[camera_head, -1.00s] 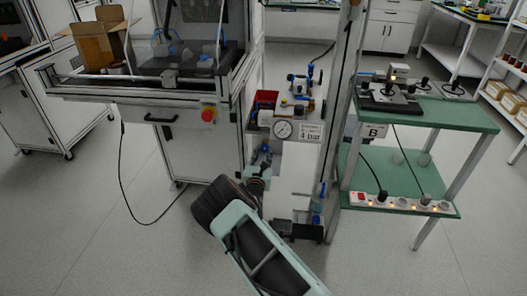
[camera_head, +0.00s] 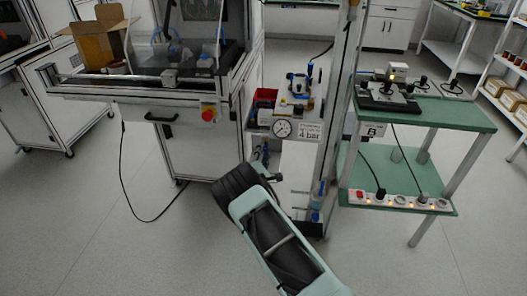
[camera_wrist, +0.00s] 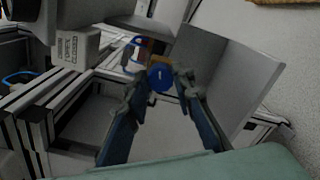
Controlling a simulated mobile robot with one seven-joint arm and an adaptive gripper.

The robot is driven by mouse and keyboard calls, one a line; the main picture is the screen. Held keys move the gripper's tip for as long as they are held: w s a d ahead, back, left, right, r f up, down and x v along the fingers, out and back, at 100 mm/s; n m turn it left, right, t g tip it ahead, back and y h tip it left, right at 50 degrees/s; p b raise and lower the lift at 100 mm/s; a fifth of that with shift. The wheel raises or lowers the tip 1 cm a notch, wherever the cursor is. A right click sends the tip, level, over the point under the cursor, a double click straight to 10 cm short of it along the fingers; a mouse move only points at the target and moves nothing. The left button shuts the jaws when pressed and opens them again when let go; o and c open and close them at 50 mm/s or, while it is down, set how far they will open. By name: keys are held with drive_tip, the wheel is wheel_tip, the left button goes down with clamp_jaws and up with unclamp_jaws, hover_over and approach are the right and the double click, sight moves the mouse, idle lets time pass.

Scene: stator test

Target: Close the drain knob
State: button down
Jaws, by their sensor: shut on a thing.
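In the wrist view the blue drain knob (camera_wrist: 160,77) is a round disc with a small pale mark on its face. My gripper (camera_wrist: 158,83) has one fingertip on each side of it and is shut on it. In the head view my arm covers most of my gripper and the knob cannot be made out. There my arm reaches to the low front of the narrow white stand with the round pressure gauge (camera_head: 281,128) and the "4 bar" sign (camera_head: 310,131).
The machine cabinet with a red button (camera_head: 208,112) stands left of the stand. A green-topped bench (camera_head: 440,112) with a power strip (camera_head: 400,200) on its lower shelf stands right, beyond an upright post. The floor in front is clear.

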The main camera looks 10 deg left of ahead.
drive_tip(key=shift+m, duration=2)
drive_tip(key=c, duration=1.7)
unclamp_jaws()
drive_tip(key=shift+o, duration=0.2)
drive_tip(key=shift+s, duration=0.1)
drive_tip(key=s, duration=1.2)
drive_tip(key=shift+a, duration=0.15)
drive_tip(key=shift+w, duration=0.1)
